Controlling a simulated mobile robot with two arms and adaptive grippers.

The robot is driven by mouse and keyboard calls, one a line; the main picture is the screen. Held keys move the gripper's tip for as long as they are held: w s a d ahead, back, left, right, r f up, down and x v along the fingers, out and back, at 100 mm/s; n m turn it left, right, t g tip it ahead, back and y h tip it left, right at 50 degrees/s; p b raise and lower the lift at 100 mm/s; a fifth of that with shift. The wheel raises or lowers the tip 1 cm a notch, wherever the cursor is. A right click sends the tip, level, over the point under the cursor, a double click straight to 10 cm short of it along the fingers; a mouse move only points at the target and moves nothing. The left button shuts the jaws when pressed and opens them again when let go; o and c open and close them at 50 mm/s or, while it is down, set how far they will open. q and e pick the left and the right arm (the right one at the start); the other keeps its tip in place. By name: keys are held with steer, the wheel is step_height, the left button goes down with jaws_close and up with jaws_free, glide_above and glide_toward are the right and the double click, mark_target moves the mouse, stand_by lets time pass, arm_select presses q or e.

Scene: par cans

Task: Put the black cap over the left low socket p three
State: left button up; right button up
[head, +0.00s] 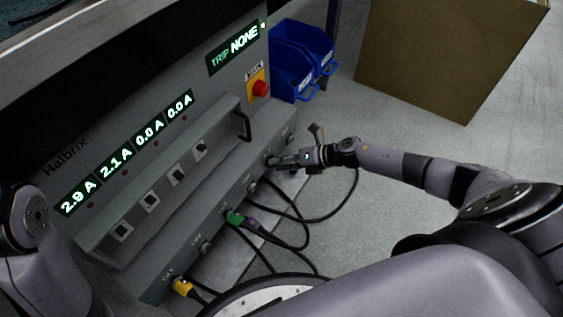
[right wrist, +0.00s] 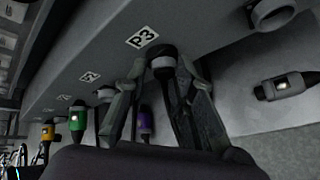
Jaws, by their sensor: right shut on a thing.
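My right gripper (head: 288,160) is at the far end of the lower socket row in the head view. In the right wrist view its fingers (right wrist: 164,80) stand on both sides of the socket (right wrist: 163,62) under the label P3 (right wrist: 140,38). The fingers are shut on a small dark piece, which I take to be the black cap (right wrist: 163,74); it is right at the pale socket collar. The fingers partly hide it, and I cannot tell whether it is fully seated. My left gripper is out of view; only part of the left arm shows.
A green plug (head: 235,218) and a yellow plug (head: 183,287) sit along the low row, with black cables looping below. A purple plug (right wrist: 146,122) and a loose grey plug (right wrist: 288,85) show near my fingers. Blue bins (head: 300,58) and a brown board (head: 450,55) stand behind.

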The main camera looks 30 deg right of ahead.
steer(key=o, duration=1)
